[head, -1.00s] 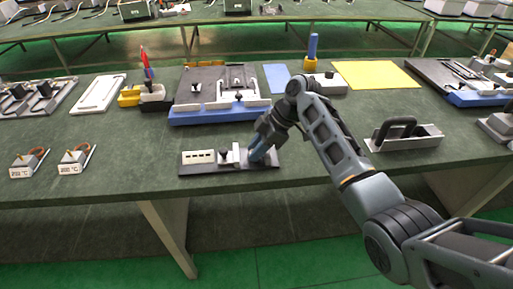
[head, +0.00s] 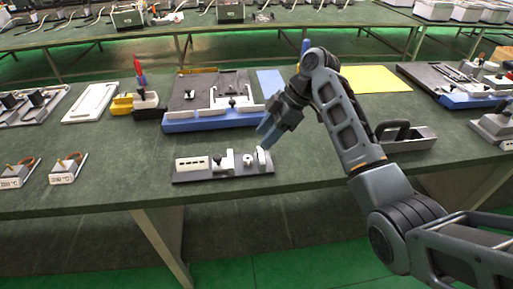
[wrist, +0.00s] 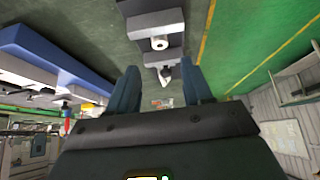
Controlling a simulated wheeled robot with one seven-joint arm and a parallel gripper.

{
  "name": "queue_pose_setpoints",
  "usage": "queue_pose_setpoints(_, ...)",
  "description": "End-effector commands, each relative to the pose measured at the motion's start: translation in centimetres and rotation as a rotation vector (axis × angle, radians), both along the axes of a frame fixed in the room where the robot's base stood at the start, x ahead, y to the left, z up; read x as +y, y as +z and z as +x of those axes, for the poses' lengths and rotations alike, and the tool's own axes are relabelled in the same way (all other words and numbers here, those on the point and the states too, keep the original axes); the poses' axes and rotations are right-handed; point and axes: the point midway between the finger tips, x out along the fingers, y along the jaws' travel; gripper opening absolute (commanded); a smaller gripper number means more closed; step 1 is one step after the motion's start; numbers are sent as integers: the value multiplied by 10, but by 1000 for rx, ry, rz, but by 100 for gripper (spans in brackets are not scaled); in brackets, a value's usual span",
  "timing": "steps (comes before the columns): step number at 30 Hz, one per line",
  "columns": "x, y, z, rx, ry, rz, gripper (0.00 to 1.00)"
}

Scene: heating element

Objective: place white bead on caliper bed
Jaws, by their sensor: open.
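The caliper is a dark bed (head: 203,178) near the table's front edge, with a slotted white block (head: 192,164) at its left and a white sliding jaw (head: 224,160) in its middle. The small white bead (head: 248,160) rests on the bed, between this jaw and a white end piece (head: 264,160) at the right. In the wrist view the bead (wrist: 159,43) shows as a round white piece with a hole, on the bed and apart from my fingers. My gripper (head: 266,140) is open and empty, above the bed's right end.
A blue-edged fixture (head: 210,120) stands behind the caliper. A tray with a black handle (head: 405,137) is to the right of my arm. Small heater units (head: 67,168) lie at the left. The green table is clear on both sides of the caliper.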

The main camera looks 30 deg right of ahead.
Motion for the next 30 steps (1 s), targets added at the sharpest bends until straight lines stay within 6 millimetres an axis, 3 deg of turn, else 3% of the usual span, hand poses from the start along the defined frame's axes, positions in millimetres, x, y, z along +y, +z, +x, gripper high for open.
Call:
queue_pose_setpoints(9,-19,30,-6,0,0,0,50)
queue_pose_setpoints(30,-20,32,-7,1,1,-1,50)
